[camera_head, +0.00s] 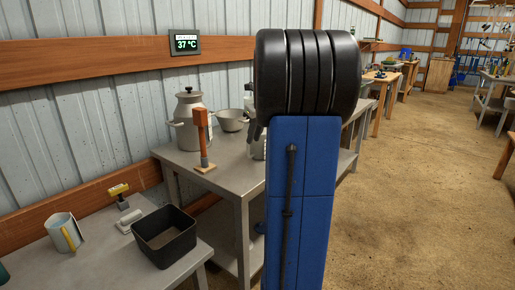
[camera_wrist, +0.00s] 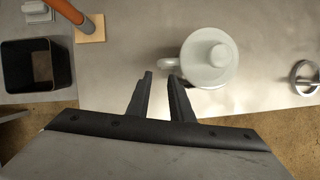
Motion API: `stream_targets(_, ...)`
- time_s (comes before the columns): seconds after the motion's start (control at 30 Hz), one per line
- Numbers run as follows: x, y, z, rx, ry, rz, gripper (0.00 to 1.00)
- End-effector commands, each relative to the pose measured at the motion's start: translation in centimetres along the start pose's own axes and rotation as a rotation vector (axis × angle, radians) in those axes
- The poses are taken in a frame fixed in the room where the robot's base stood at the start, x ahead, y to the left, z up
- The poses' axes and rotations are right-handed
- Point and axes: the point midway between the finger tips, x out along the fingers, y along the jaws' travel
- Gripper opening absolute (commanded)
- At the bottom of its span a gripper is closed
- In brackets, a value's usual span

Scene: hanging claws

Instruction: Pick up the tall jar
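In the wrist view a pale lidded jar (camera_wrist: 210,57) with a round knob and a side handle stands on the grey table, seen from above. My gripper (camera_wrist: 160,76) is open and empty; its fingertips appear just short of the handle, and I cannot tell the height gap. A tall grey can-shaped jar (camera_head: 187,118) with side handles stands at the back of that table. I cannot tell which one is the tall jar.
An orange post on a wooden base (camera_head: 204,145) stands near the table's left side. A grey bowl (camera_head: 231,121) is behind. A black bin (camera_head: 165,240) and a mug (camera_head: 64,232) stand on a nearer table. A metal ring-shaped thing (camera_wrist: 304,76) lies right of the pale jar.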

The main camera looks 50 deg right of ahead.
Motion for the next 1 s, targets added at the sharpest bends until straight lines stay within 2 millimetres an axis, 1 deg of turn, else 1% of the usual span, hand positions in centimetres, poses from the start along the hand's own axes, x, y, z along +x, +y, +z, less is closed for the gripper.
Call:
stream_targets(0.03, 0.6, 0.0, 0.0, -0.001, 0.0, 0.0, 0.2)
stream_targets(0.1, 1.3, 0.0, 0.0, -0.001, 0.0, 0.001, 0.2)
stream_targets(0.37, 2.5, 0.1, 0.1, -0.001, 0.0, 0.0, 0.2)
stream_targets(0.47, 3.5, 0.2, 0.3, -0.001, 0.001, 0.001, 0.2)
stream_targets(0.7, 6.6, 0.4, 0.5, -0.001, 0.001, 0.001, 0.2)
stream_targets(0.8, 7.0, 0.3, 0.5, -0.001, 0.0, -0.001, 0.2)
stream_targets(0.97, 7.0, 0.3, 0.5, -0.001, -0.001, -0.001, 0.2)
stream_targets(1.0, 7.0, 0.3, 0.5, -0.001, -0.001, -0.001, 0.13)
